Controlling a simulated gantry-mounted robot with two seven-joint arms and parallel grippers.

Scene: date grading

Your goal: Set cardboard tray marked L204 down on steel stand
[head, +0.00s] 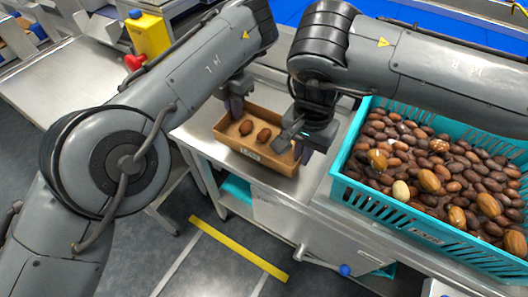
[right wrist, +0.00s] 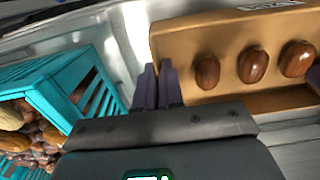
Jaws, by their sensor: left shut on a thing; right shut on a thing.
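The cardboard tray (head: 279,164) is a shallow brown open box with a white label on its near side; the print is too small to read surely. Two brown dates show in it in the head view; three show in the right wrist view, where the tray (right wrist: 172,45) fills the upper right. My left gripper (head: 236,110) is shut on the tray's left end. My right gripper (head: 301,150) is shut on its right end wall; its fingers (right wrist: 166,86) also show in the right wrist view. The tray looks level above a steel top (head: 200,138); whether it touches is unclear.
A teal crate (head: 345,188) full of dates stands close on the right; its wall (right wrist: 55,75) also shows in the right wrist view. A yellow box (head: 149,35) with a red button stands at the back left. A steel table (head: 70,80) at left is bare.

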